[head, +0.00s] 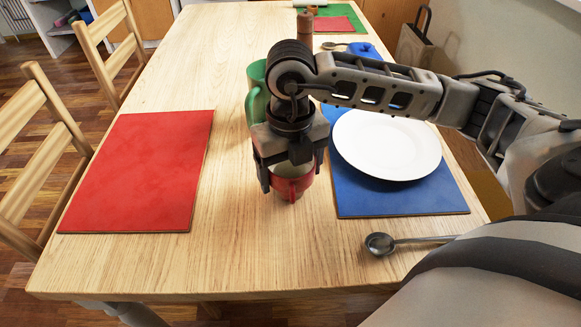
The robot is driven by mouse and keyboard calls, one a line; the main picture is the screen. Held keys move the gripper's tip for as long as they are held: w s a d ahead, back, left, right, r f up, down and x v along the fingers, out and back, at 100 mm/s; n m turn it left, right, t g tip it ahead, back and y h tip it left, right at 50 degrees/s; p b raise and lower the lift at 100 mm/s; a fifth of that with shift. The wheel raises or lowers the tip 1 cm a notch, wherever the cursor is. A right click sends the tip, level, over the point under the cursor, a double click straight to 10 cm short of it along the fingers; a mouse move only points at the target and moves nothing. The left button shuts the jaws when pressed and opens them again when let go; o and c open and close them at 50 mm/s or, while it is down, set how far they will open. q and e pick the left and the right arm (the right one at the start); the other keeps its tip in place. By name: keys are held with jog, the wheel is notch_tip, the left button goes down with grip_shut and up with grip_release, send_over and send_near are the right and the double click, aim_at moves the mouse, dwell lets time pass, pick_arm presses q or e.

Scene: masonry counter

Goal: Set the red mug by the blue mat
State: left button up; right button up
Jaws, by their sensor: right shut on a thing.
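The red mug (292,188) is near the middle front of the wooden table, just left of the blue mat (400,204). My right gripper (288,178) comes down over it from above and is shut on it, hiding much of its upper part. I cannot tell whether the mug touches the table. The blue mat lies at the right edge of the table with a white plate (387,146) on it. My left gripper is not in view.
A red mat (140,170) lies at left, a ladle (382,243) at front right. A brown bottle (305,28), a blue object (362,50) and more mats are farther back. The table's front middle is clear.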

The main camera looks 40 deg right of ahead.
jog(key=shift+f, duration=0.15)
jog(key=o, duration=1.1)
notch_tip(320, 180, up, 12)
jog(key=p, duration=0.1)
jog(key=shift+r, duration=0.25)
